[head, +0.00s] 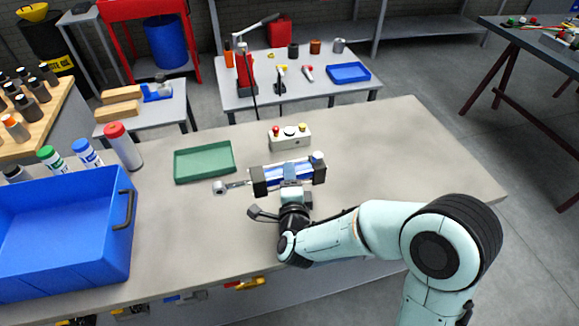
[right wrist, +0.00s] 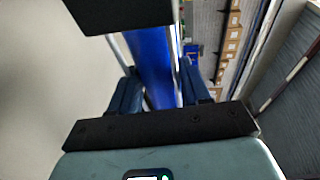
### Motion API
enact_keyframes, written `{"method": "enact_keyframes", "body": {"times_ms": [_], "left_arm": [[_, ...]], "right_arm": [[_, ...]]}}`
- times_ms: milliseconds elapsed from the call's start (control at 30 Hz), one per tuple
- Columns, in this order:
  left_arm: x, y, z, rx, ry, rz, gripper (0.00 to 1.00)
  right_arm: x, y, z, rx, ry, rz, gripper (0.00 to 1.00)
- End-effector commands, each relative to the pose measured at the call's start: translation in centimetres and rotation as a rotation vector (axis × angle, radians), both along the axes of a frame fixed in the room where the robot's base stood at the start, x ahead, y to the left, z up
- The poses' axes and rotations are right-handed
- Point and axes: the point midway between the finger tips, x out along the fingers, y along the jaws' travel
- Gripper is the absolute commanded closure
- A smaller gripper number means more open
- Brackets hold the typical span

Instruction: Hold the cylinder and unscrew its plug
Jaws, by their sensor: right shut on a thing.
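The cylinder (head: 275,175) has a blue body, black end blocks and a silver rod with an eye at its left end. It lies roughly level over the table, and I cannot tell whether it touches the top. My right gripper (head: 291,182) is shut on the middle of its body from the near side. In the right wrist view the blue body (right wrist: 153,55) runs between my fingers (right wrist: 158,95), with a black end block at the top. A small pale fitting (head: 318,156) sits on the right end block; I cannot tell whether it is the plug. My left gripper is not in view.
A green tray (head: 205,179) lies left of the cylinder. A button box (head: 289,137) stands just behind it. A large blue bin (head: 65,276) and several bottles fill the table's left. The table's right side (head: 420,150) is clear.

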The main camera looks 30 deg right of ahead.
Motion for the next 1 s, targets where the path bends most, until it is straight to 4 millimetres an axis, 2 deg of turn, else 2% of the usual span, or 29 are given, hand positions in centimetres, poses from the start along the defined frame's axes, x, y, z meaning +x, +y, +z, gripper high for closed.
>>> {"method": "enact_keyframes", "body": {"times_ms": [100, 233, 467, 733, 1000], "left_arm": [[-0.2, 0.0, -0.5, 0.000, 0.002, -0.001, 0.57], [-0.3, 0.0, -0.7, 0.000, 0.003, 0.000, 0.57], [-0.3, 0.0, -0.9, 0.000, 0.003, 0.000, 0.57], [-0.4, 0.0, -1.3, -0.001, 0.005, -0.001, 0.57], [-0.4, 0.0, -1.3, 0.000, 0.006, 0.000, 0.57]], "right_arm": [[0.1, 0.0, -2.3, -0.005, -0.008, 0.000, 1.00], [0.1, 0.0, -4.3, -0.003, -0.011, 0.001, 1.00], [0.2, 0.0, -5.6, -0.002, -0.013, 0.000, 1.00], [0.1, 0.0, -8.7, -0.003, -0.011, -0.001, 1.00], [0.2, 0.0, -9.2, -0.002, -0.016, 0.001, 1.00]]}}
